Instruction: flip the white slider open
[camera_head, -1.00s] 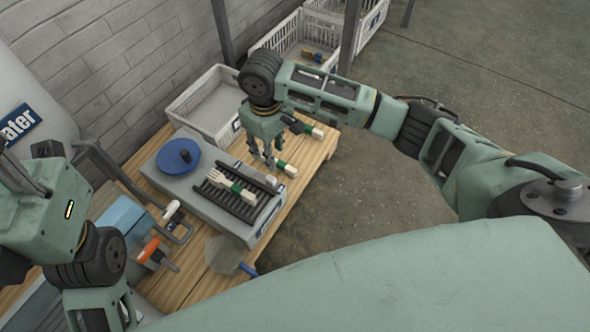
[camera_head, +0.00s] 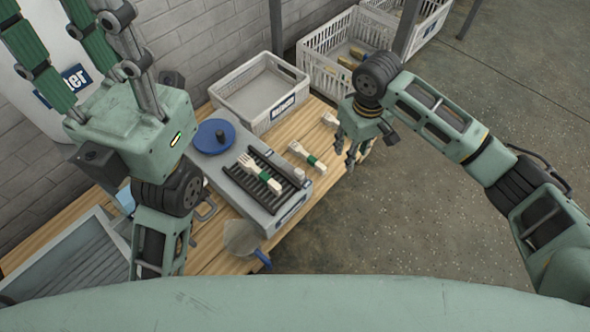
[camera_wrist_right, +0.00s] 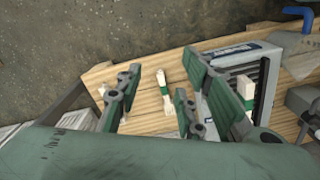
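I cannot make out the white slider; my left arm and gripper cover the left part of the bench where it may be. My left gripper (camera_head: 78,45) is raised at the upper left, fingers pointing up and spread, tips partly cut off by the frame, with nothing seen between them. My right gripper (camera_head: 357,158) hangs over the right end of the wooden bench (camera_head: 216,262), apart from the utensils. In the right wrist view its fingers (camera_wrist_right: 160,85) are spread and hold nothing; a green-wrapped utensil (camera_wrist_right: 192,75) lies beneath them.
A grey press box (camera_head: 284,213) carries a blue disc (camera_head: 212,136) and a black rack with a green-banded wooden fork (camera_head: 258,176). Another green-banded utensil (camera_head: 307,156) lies beside it. An empty white crate (camera_head: 262,92) stands behind. A blue-handled scoop (camera_head: 242,238) lies in front.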

